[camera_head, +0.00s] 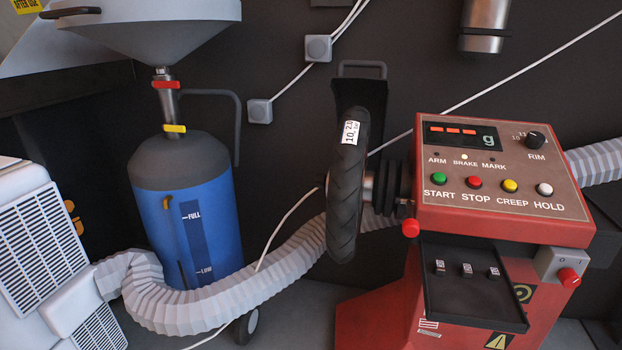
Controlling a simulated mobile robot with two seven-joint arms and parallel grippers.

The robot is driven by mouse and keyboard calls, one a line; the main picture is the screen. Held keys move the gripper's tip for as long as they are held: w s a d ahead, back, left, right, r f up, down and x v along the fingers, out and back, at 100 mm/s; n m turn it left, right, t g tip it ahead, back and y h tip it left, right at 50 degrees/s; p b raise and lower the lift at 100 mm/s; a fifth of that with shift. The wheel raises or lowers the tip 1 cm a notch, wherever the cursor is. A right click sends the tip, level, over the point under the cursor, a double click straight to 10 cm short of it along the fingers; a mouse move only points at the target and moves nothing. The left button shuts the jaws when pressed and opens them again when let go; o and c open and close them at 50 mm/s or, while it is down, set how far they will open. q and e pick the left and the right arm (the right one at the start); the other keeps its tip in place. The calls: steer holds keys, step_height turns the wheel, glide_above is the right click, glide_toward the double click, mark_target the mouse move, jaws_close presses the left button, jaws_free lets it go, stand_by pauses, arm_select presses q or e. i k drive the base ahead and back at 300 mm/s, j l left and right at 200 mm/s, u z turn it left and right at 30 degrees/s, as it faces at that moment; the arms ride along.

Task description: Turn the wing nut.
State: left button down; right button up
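I cannot make out a wing nut in this view. A black tyre (345,190) with a white label stands upright, seen nearly edge-on, at the left side of a red wheel balancer (380,325). A dark shaft or hub (384,187) runs between the tyre and the machine. The tyre's left face is turned mostly out of sight. The balancer's panel (497,165) has a display showing three red dashes, several coloured buttons and a RIM knob (535,140). Neither of my grippers is in view.
A blue tank (200,225) with a grey funnel (150,30) stands at the left. A white vented unit (40,250) is at the left edge. A ribbed grey hose (215,308) crosses the lower foreground towards the tyre. A black tray (473,290) holds several small weights.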

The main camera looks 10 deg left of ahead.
mark_target(320, 179)
steer(key=j+z, duration=0.15)
steer(key=j, duration=0.4)
steer(key=j+z, duration=0.2)
steer(key=j, duration=0.4)
steer(key=j+z, duration=0.15)
steer(key=j, duration=0.4)
steer(key=k+j+z, duration=0.2)
steer(key=j, duration=0.35)
steer(key=i+l, duration=0.3)
steer(key=l, duration=0.15)
steer(key=i+l+u, duration=0.1)
steer(key=i+l, duration=0.15)
steer(key=l, duration=0.15)
